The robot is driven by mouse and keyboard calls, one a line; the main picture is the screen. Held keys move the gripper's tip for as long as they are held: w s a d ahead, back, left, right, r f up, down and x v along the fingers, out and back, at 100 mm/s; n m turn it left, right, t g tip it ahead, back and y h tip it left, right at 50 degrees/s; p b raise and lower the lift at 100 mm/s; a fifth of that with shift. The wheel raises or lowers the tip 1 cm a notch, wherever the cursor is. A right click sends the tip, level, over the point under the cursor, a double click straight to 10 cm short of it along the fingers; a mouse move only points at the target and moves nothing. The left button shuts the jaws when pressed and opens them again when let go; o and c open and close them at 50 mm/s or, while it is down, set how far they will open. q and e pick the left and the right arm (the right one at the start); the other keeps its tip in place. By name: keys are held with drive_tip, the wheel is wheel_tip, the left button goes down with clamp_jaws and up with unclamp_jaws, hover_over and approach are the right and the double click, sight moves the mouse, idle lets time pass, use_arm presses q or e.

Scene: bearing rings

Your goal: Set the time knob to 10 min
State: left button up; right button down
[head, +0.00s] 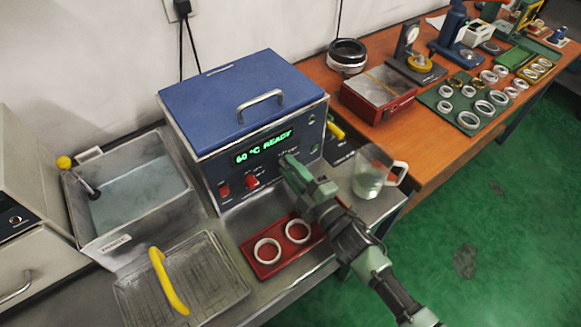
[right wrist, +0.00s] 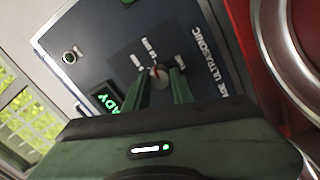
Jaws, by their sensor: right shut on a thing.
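The blue ultrasonic cleaner (head: 205,152) stands on the bench with its lid shut, and its green display (head: 264,146) reads 60 °C READY. In the right wrist view the gripper (right wrist: 161,82) is shut on the time knob (right wrist: 158,71), whose red and pale top shows between the fingertips. In the head view the gripper hides this knob. My left gripper is out of view.
A red knob (head: 251,182) and a red switch (head: 223,189) sit left on the panel. A red tray (head: 268,270) with two rings lies in front, near a wire basket (head: 210,262) with a yellow handle. A glass beaker (head: 369,177) stands to the right.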

idle(0.4)
drive_tip(key=c, duration=1.2)
unclamp_jaws()
drive_tip(key=shift+d, duration=0.1)
drive_tip(key=b+v, duration=0.1)
drive_tip(key=v, duration=0.6)
drive_tip(key=shift+s+d+f, duration=0.1)
drive_tip(key=shift+s+d, duration=0.1)
drive_tip(key=shift+s, duration=0.15)
